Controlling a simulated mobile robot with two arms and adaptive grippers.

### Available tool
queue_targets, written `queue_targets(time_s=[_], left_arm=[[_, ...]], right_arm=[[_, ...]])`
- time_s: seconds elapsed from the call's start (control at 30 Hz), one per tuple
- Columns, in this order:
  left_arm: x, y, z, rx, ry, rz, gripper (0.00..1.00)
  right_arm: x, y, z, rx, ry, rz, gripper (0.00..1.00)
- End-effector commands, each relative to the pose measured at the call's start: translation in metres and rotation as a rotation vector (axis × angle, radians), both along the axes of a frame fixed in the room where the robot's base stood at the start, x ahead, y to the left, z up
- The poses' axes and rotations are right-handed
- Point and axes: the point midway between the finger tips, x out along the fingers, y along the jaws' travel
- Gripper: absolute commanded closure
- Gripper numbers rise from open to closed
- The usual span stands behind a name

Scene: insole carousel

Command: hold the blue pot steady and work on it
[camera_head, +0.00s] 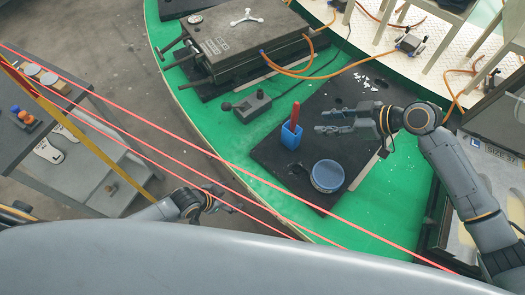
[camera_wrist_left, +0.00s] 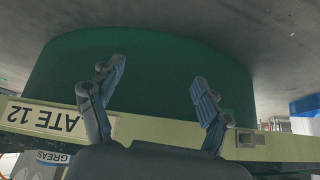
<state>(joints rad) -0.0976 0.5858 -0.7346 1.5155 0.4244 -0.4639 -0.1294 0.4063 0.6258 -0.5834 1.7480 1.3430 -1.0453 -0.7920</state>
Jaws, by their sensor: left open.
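The round blue pot (camera_head: 327,176) stands on a dark plate (camera_head: 270,156) on the green table, with a grey surface filling its top. A small square blue cup (camera_head: 291,136) with a red-handled tool (camera_head: 295,114) upright in it stands behind and left of the pot. My left gripper (camera_head: 236,200) is open and empty, low near the table's near edge, well left of the pot. In the left wrist view its two fingers (camera_wrist_left: 160,85) are spread with nothing between them. My right gripper (camera_head: 322,122) is open above the plate, behind the pot and right of the cup, touching neither.
A dark machine box (camera_head: 245,45) with hoses stands at the back. A small dark device (camera_head: 247,106) sits on the green table (camera_head: 205,105). White bits (camera_head: 366,84) lie on the plate. A grey shelf cart (camera_head: 85,180) stands at left. Red lines cross the view.

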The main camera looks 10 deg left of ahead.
Motion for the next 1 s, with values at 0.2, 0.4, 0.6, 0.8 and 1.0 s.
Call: queue_targets(time_s=[0.2, 0.4, 0.6, 0.8, 1.0], left_arm=[[-0.022, -0.041, 0.055, -0.063, -0.001, -0.177, 0.23], [-0.046, -0.073, 0.096, -0.129, -0.001, -0.275, 0.23], [-0.007, -0.105, 0.136, -0.238, -0.147, -0.158, 0.23], [0.038, -0.112, 0.181, -0.343, -0.313, 0.017, 0.23], [0.063, -0.102, 0.208, -0.394, -0.414, 0.134, 0.23]], right_arm=[[0.0, 0.0, 0.0, 0.0, 0.0, 0.0, 0.62], [0.0, 0.0, 0.0, 0.0, 0.0, 0.0, 0.62], [0.0, 0.0, 0.0, 0.0, 0.0, 0.0, 0.62], [0.0, 0.0, 0.0, 0.0, 0.0, 0.0, 0.62], [0.0, 0.0, 0.0, 0.0, 0.0, 0.0, 0.62]])
